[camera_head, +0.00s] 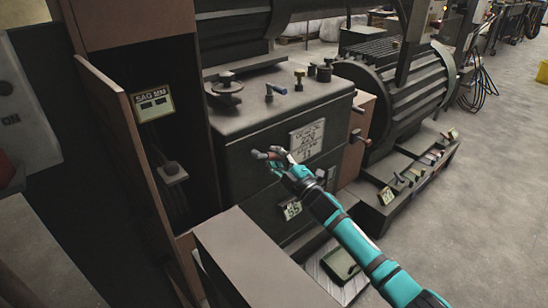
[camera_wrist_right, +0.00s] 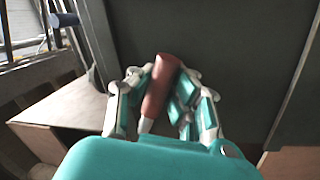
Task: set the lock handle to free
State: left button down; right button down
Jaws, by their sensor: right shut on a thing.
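The lock handle (camera_head: 262,155) has a reddish-brown grip and sticks out from the front face of the dark machine cabinet. In the right wrist view the red-brown grip (camera_wrist_right: 160,88) stands tilted, its top leaning right, with a pale metal end at the bottom. My right gripper (camera_head: 279,157) is at the handle and shut on it. In the right wrist view, the fingers (camera_wrist_right: 158,95) lie on both sides of the grip. The handle's base is partly hidden by the fingers. My left gripper is not in view.
A sign plate (camera_head: 307,140) and a smaller label (camera_head: 291,210) are on the cabinet face. Small knobs and levers (camera_head: 297,80) stand on the cabinet top. A brown box (camera_head: 250,255) stands in front. An open brown door (camera_head: 120,150) is at left. Clear floor (camera_head: 470,215) lies at right.

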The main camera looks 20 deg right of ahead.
jog(key=shift+s+f, duration=0.1)
jog(key=shift+f, duration=0.25)
jog(key=c, duration=1.3)
grip_release()
jog(key=shift+s+d+r, duration=0.1)
jog(key=shift+d+r, duration=0.05)
jog(key=shift+r, duration=0.05)
jog(key=shift+o, duration=0.7)
jog(key=shift+r, duration=0.1)
jog(key=v, duration=1.2)
jog(key=shift+c, duration=0.3)
